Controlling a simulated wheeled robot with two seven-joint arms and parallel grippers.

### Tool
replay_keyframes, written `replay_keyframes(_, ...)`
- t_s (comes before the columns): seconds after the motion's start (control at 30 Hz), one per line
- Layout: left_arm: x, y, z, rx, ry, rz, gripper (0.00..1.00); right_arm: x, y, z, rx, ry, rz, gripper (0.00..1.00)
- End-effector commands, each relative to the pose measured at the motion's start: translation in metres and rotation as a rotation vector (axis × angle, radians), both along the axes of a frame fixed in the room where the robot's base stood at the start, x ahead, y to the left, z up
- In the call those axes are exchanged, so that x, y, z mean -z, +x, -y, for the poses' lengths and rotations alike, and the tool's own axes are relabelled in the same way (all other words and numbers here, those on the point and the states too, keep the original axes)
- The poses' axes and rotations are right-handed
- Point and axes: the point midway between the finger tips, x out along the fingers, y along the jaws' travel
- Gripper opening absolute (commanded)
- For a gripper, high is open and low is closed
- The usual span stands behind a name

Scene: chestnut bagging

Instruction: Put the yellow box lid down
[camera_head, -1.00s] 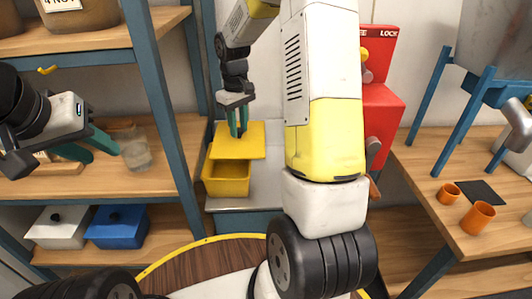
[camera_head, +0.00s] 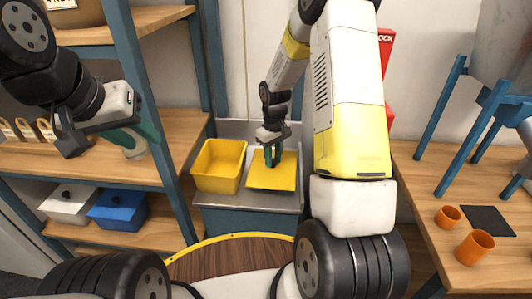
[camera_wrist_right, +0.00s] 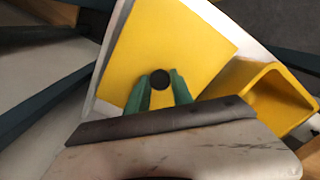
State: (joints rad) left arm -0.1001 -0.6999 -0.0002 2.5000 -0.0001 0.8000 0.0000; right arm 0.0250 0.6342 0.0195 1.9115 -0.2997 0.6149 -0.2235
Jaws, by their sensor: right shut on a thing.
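The yellow box (camera_head: 219,166) stands open on a grey metal counter. The flat yellow lid (camera_head: 271,177) is beside it on the right, level and low over the counter; I cannot tell whether it touches the surface. My right gripper (camera_head: 272,160) is above the lid, shut on its dark knob. In the right wrist view the green fingers (camera_wrist_right: 160,92) close around the knob (camera_wrist_right: 160,79), with the lid (camera_wrist_right: 165,45) beneath and the box (camera_wrist_right: 262,97) to the right. My left gripper (camera_head: 143,140) is at the left shelf; its fingertips are partly hidden.
A wooden table at right carries orange cups (camera_head: 474,247) and a dark mat (camera_head: 487,219). A red box stands behind my right arm.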

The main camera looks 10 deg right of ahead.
Motion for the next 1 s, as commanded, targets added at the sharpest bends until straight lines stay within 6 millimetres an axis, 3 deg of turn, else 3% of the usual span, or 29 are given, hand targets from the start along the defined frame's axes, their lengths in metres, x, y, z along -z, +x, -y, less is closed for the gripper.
replay_keyframes(0.3, 0.0, 0.0, 0.0, 0.0, 0.0, 0.0, 0.36, 0.037, 0.0, 0.0, -0.001, -0.001, -0.002, 0.0)
replay_keyframes(0.63, 0.0, 0.0, 0.0, 0.0, 0.0, 0.0, 0.36, 0.04, 0.0, 0.0, 0.0, 0.0, 0.0, 0.0)
replay_keyframes(0.67, 0.0, 0.0, 0.0, 0.0, 0.0, 0.0, 0.36, 0.04, 0.0, 0.0, 0.0, 0.0, 0.0, 0.3)
replay_keyframes(0.77, 0.0, 0.0, 0.0, 0.0, 0.0, 0.0, 0.36, 0.04, 0.0, 0.0, 0.0, 0.0, 0.001, 0.49)
replay_keyframes(1.0, 0.0, 0.0, 0.0, 0.0, 0.0, 0.0, 0.36, 0.039, 0.0, 0.0, 0.0, 0.0, 0.0, 0.49)
